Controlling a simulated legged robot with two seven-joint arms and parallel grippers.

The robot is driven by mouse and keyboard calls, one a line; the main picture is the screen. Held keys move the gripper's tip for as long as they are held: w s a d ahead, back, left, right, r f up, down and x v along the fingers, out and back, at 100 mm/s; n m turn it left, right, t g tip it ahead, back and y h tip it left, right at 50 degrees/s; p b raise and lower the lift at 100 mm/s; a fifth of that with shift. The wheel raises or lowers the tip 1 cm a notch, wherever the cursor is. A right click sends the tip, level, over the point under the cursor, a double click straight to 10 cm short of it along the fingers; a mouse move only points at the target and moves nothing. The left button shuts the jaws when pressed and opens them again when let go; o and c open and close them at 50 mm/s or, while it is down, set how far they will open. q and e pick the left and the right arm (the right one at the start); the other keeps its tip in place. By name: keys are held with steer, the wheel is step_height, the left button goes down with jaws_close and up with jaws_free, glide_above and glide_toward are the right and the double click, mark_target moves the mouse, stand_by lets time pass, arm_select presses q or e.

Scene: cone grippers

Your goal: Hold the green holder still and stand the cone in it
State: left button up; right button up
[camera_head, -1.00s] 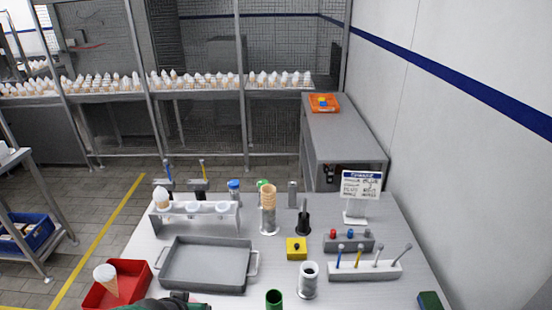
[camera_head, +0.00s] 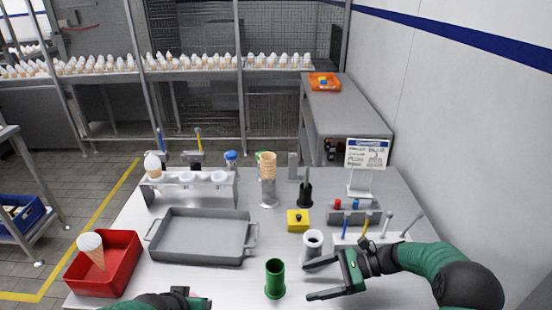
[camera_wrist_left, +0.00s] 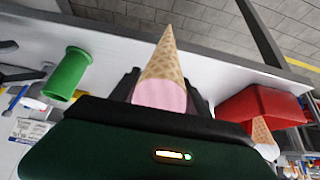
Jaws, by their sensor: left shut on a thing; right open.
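The green holder (camera_head: 275,280) is an upright, open-topped tube at the front of the table. It also shows in the left wrist view (camera_wrist_left: 68,74). My right gripper (camera_head: 319,281) is open just right of the holder, its fingers pointing toward it and apart from it. My left gripper (camera_wrist_left: 160,95) is shut on a cone (camera_wrist_left: 160,72) with a waffle shell and a pink top; its tip points up in the wrist view. In the head view only my left arm's end shows at the bottom edge, left of the holder, with a sliver of pink.
A red bin (camera_head: 105,265) with a white-topped cone (camera_head: 92,250) stands at left. A grey tray (camera_head: 203,237), white cylinder (camera_head: 313,243), yellow block (camera_head: 298,220) and tool rack (camera_head: 372,239) stand behind the holder. Table surface between tray and holder is clear.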

mark_target(279, 283)
arm_select(q)
steer(key=shift+a+f, duration=0.1)
steer(key=shift+f, duration=0.05)
arm_select(e)
steer(key=shift+w+r+y, duration=0.1)
steer(key=shift+w+y, duration=0.2)
arm_select(q)
steer(key=shift+s, duration=0.1)
arm_select(e)
steer(key=shift+w+a, duration=0.1)
steer(key=shift+a, duration=0.05)
arm_select(q)
steer(key=shift+f+b, duration=0.95)
arm_select(e)
steer(key=x, duration=0.5)
arm_select(q)
steer(key=shift+r, duration=0.2)
arm_select(e)
steer(key=x, duration=0.4)
steer(key=shift+a, duration=0.35)
jaws_close()
